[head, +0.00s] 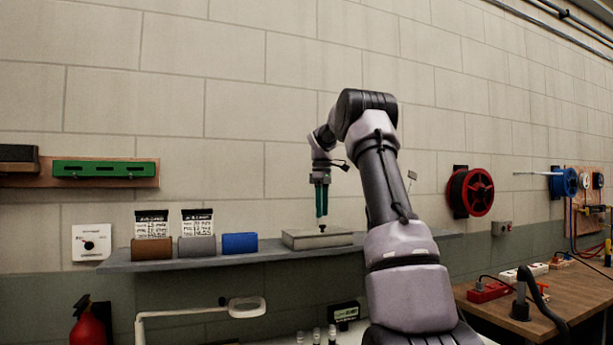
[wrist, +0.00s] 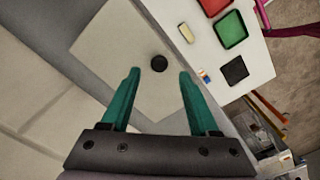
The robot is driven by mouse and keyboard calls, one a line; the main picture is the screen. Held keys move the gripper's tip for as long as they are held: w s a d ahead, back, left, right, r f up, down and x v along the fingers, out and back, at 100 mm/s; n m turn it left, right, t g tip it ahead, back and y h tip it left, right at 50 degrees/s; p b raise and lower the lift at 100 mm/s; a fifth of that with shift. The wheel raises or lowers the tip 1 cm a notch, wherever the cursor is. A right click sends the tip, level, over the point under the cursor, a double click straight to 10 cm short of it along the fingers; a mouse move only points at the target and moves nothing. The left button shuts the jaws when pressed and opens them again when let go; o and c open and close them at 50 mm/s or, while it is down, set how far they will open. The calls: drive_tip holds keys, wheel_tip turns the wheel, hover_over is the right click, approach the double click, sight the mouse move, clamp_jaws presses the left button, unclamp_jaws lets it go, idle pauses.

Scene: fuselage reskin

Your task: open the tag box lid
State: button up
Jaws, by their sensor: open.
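The tag box (head: 300,240) is a flat grey box on the wall shelf, with its lid down. A small dark knob (head: 322,228) stands on the lid. My gripper (head: 321,214) points straight down just above the knob. In the wrist view the pale lid (wrist: 108,42) lies below the teal fingers, and the round black knob (wrist: 158,63) shows between and slightly beyond the fingertips (wrist: 159,73). The fingers are open, with nothing between them that I can see held. Whether the tips reach down to the knob's height I cannot tell.
The wall is close behind. Below, a white table (wrist: 262,62) holds a green tray (wrist: 230,30) and other small items.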

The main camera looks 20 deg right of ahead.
wheel_tip(320, 180, up, 7)
drive_tip(key=s+a+r+m+t, duration=0.2)
drive_tip(key=s+a+r+m, duration=0.2)
drive_tip(key=s+a, duration=0.7)
drive_tip(key=shift+s+t, duration=0.3)
drive_tip(key=shift+s, duration=1.15)
